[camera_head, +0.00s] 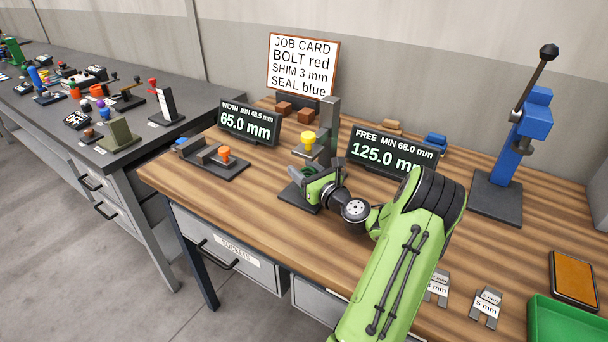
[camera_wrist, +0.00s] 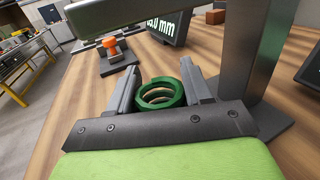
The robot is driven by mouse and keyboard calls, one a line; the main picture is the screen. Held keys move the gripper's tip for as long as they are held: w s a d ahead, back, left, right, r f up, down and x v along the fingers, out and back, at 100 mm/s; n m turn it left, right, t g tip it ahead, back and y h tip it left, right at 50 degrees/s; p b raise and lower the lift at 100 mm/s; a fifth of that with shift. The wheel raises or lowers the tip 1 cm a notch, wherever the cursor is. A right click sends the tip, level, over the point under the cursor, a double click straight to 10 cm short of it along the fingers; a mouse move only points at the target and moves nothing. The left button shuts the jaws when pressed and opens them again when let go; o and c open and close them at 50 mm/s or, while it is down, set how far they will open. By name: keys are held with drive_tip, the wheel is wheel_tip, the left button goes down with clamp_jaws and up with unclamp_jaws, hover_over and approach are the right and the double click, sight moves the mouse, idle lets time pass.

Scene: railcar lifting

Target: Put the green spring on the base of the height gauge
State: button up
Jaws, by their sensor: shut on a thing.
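The green spring (camera_wrist: 160,94) is between my gripper's two fingers (camera_wrist: 160,88) in the wrist view, and the fingers are closed on it. In the head view my gripper (camera_head: 308,180) is low at the height gauge, over or at its dark base (camera_head: 292,197). The gauge has a grey upright post (camera_head: 329,125) and a yellow knob (camera_head: 308,140). Its post also shows close on the right in the wrist view (camera_wrist: 266,50). The spring is mostly hidden by my gripper in the head view. I cannot tell whether it touches the base.
The display reading 125.0 mm (camera_head: 392,153) stands right of the gauge. A width gauge with an orange knob (camera_head: 224,155) and a 65.0 mm display (camera_head: 249,124) are to the left. A blue press (camera_head: 533,115) stands at right. A green tray (camera_head: 570,325) is at front right.

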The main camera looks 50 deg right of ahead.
drive_tip(key=shift+r, duration=0.1)
drive_tip(key=o, duration=1.2)
drive_tip(key=shift+o, duration=0.2)
